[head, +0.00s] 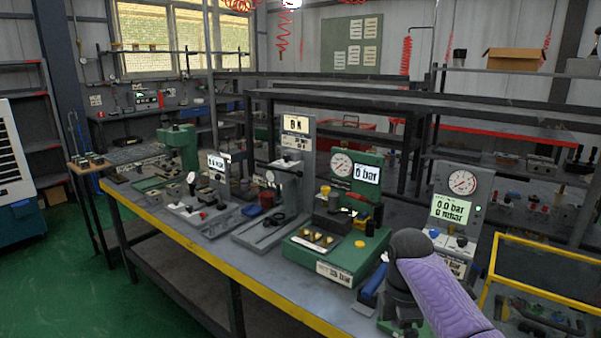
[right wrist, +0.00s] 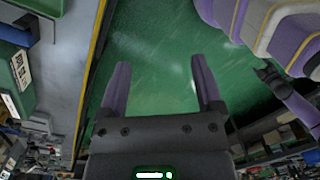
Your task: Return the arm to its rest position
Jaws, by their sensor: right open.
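My right arm (head: 445,290) reaches in from the bottom right of the head view, over the front right of the bench. Its purple link and dark joint show there, but its fingers cannot be made out. In the right wrist view my right gripper (right wrist: 160,80) is open. Its two purple fingers are well apart, with nothing between them and green floor behind. The bench's yellow edge runs to the left of the fingers, apart from them. At the upper right of that view is a small dark tip on a purple limb of mine, possibly my left gripper (right wrist: 268,74); its jaws are unclear.
The grey bench (head: 265,285) with a yellow front edge carries a green test block (head: 325,262), a gauge stand (head: 458,190) and several other fixtures. A blue-handled tool (head: 373,280) lies near my arm. A yellow frame (head: 545,292) stands at right. Green floor (head: 80,285) is clear at left.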

